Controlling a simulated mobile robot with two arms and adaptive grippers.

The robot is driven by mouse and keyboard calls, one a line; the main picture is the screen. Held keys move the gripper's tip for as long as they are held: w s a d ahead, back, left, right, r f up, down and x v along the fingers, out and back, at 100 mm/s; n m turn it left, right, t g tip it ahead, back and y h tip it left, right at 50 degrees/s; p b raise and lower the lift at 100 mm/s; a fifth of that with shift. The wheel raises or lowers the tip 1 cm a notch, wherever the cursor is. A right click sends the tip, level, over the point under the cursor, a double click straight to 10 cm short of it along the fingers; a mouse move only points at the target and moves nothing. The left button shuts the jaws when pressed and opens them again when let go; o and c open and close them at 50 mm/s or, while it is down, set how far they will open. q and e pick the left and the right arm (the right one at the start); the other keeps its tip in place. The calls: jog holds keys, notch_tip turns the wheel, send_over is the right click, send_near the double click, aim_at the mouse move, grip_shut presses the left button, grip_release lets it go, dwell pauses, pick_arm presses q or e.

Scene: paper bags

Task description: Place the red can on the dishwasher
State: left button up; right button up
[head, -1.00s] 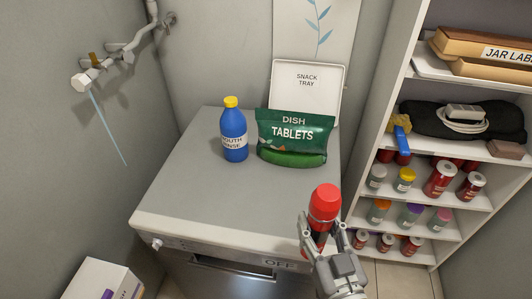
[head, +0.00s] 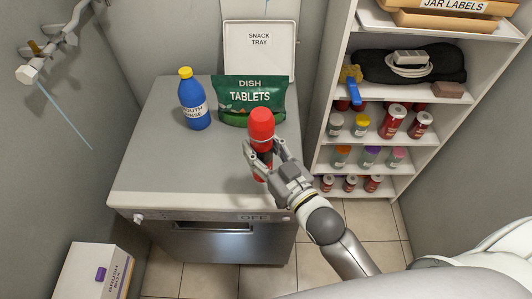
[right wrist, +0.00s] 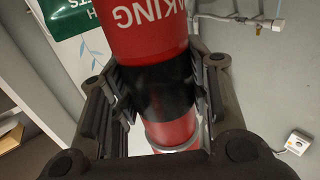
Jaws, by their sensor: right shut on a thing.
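The red can (head: 261,124) is upright, with a red top and a dark band lower down. My right gripper (head: 263,154) is shut on it, with one finger on each side. In the right wrist view the can (right wrist: 150,35) shows upside-down white letters and a black band between the fingers (right wrist: 157,95). The dishwasher (head: 160,165) has a flat grey top and "OFF" on its front panel. The can is over the right front part of this top; its base is largely hidden by the gripper, so I cannot tell whether it touches. My left gripper is not in view.
A blue mouth rinse bottle (head: 194,105) and a green dish tablets bag (head: 249,98) stand on the dishwasher's back half. A white snack tray (head: 260,50) leans behind. Shelves (head: 318,150) with jars stand right. The left front top is clear.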

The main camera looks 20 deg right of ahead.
jog(key=w+d+f+b, duration=0.4)
jog(key=f+b, duration=0.5)
jog(key=b, duration=0.1)
jog(key=shift+w+f, duration=0.2)
jog(key=shift+w, duration=0.2)
jog(key=shift+d, duration=0.1)
jog(key=shift+f, duration=0.2)
jog(key=o, duration=1.2)
jog(key=shift+o, duration=0.2)
